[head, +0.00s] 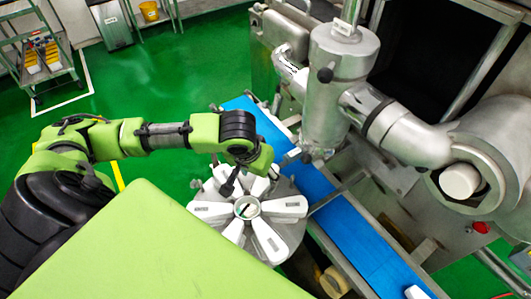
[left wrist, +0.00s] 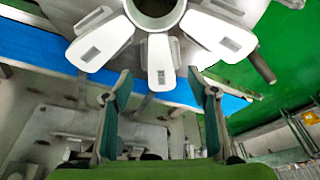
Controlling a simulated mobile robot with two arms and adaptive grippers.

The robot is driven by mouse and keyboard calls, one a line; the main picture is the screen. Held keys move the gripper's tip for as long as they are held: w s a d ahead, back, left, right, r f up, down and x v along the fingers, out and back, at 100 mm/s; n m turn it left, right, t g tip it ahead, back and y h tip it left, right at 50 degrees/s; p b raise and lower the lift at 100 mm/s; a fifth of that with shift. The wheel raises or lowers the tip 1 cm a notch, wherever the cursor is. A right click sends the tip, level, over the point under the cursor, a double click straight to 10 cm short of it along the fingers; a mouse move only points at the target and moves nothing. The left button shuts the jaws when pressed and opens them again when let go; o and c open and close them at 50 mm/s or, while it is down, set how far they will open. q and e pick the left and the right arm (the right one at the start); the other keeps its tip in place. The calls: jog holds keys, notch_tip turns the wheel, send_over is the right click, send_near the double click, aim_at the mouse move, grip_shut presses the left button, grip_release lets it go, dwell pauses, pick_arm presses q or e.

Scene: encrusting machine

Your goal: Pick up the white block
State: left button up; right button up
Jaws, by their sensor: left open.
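Several long white blocks lie like spokes on a round grey metal disc around a central ring; one white block (head: 268,240) points toward the front of the head view. My left gripper (head: 232,184) is over the back left part of the disc, partly hidden by its own wrist. In the left wrist view, my left gripper (left wrist: 160,88) is open, with its two fingers apart. A white block (left wrist: 160,62) shows ahead, in line with the gap between the fingertips. I cannot tell whether the fingers touch anything. My right gripper is not in view.
A blue conveyor belt (head: 345,235) runs diagonally past the disc, with a white piece (head: 416,292) at its near end. The steel machine head (head: 340,85) stands over the belt close to my left wrist. Open green floor (head: 170,75) lies behind my left arm.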

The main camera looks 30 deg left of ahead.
aim_at(263, 180)
pick_arm(q)
jog(key=shift+w+f, duration=0.15)
jog(key=shift+f, duration=0.15)
jog(key=shift+w+a+f+p, duration=0.15)
jog(key=shift+w+f+p, duration=0.55)
jog(key=shift+f, duration=0.3)
jog(key=shift+x, duration=1.1)
jog(key=shift+w+f, duration=0.15)
jog(key=shift+f, duration=0.2)
jog(key=c, duration=1.4)
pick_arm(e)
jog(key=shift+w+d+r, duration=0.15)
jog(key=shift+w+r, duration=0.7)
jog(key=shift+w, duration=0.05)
